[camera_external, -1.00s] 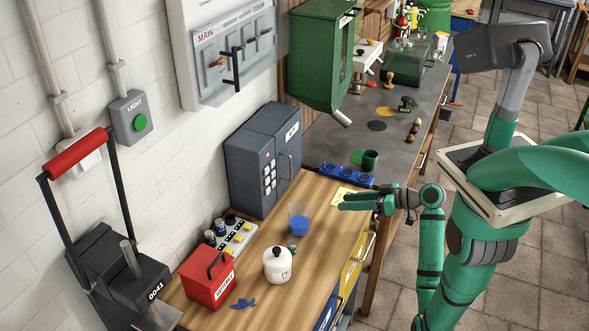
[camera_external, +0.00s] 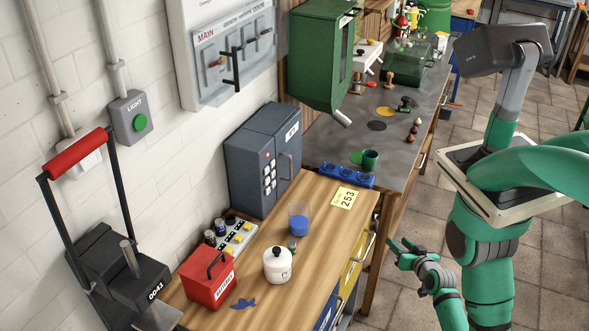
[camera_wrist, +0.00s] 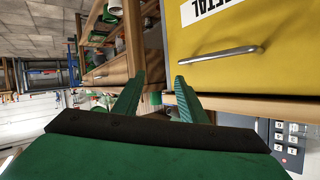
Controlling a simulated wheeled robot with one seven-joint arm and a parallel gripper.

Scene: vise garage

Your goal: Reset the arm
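My gripper (camera_external: 398,247) is to the right of the wooden workbench, beside its front side and below the level of its top. In the wrist view its two green fingers (camera_wrist: 158,82) stand apart with nothing held between them. My arm hangs low beside my body, with the forearm bent toward the bench. The wrist view is rolled over. It shows a yellow drawer (camera_wrist: 240,25) with a metal handle close past the fingers; I cannot tell the exact gap.
The workbench top (camera_external: 330,225) carries a yellow card marked 253 (camera_external: 344,197), a beaker of blue liquid (camera_external: 299,222), a white jar (camera_external: 277,265) and a red battery box (camera_external: 209,279). A dark safe (camera_external: 262,160) stands behind. Tiled floor (camera_external: 395,300) is open beside the bench.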

